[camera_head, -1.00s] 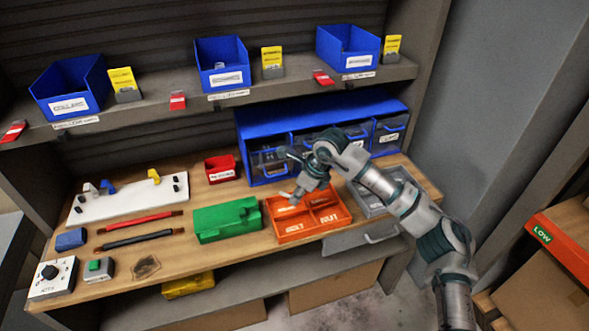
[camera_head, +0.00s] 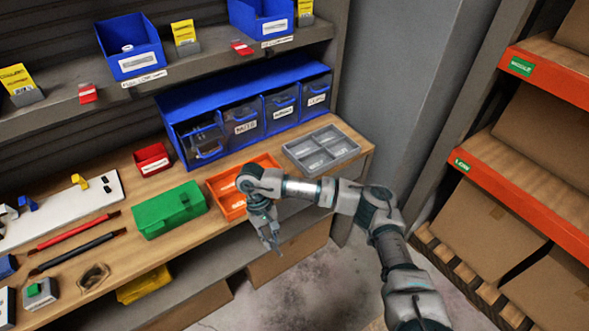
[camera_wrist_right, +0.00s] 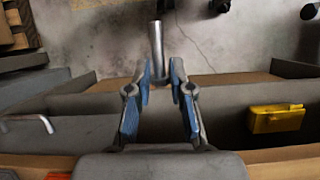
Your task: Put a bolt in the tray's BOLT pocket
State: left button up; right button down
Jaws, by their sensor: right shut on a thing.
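My right gripper (camera_head: 273,243) points down in front of the bench's front edge, beyond the orange tray. In the right wrist view my right gripper (camera_wrist_right: 161,72) is shut on a grey metal bolt (camera_wrist_right: 156,45), whose shank sticks out past the fingertips over the floor. My left gripper is in neither view.
A grey divided tray (camera_head: 345,153) sits right of the orange one, a green box (camera_head: 168,210) left of it. Blue drawers (camera_head: 245,125) stand behind, with a red bin (camera_head: 152,160) beside them. An orange-edged rack (camera_head: 525,200) stands at right.

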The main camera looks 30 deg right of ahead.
aim_at(320, 162)
jog(key=i+l, duration=0.1)
jog(key=l, duration=0.6)
jog(key=i+l, duration=0.1)
jog(key=l, duration=0.6)
